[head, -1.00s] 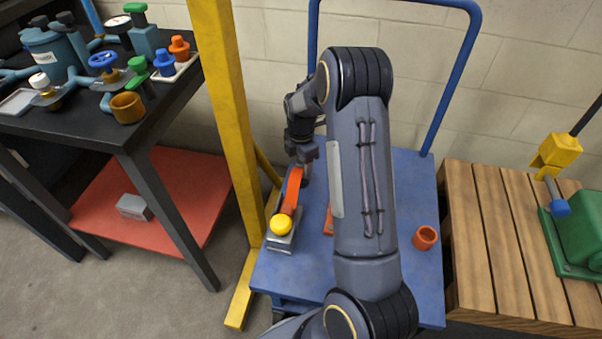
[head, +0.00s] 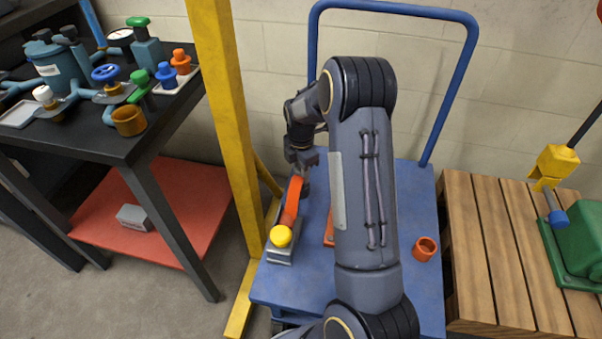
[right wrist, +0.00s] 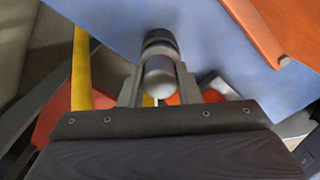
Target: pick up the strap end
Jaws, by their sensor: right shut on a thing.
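My right gripper (head: 301,164) is low over the left side of the blue cart. In the right wrist view, the right gripper (right wrist: 158,88) has its fingers closed on both sides of a grey, round-ended piece with a dark band, which looks like the strap end (right wrist: 159,78). How the strap joins the held piece is hidden by the gripper. My left gripper is not in view.
The blue cart (head: 405,285) carries an orange cup (head: 425,248) and an orange piece partly behind my arm. A yellow post (head: 225,110) stands close left of the cart. A black bench (head: 80,135) is further left, and a wooden pallet (head: 485,240) is at right.

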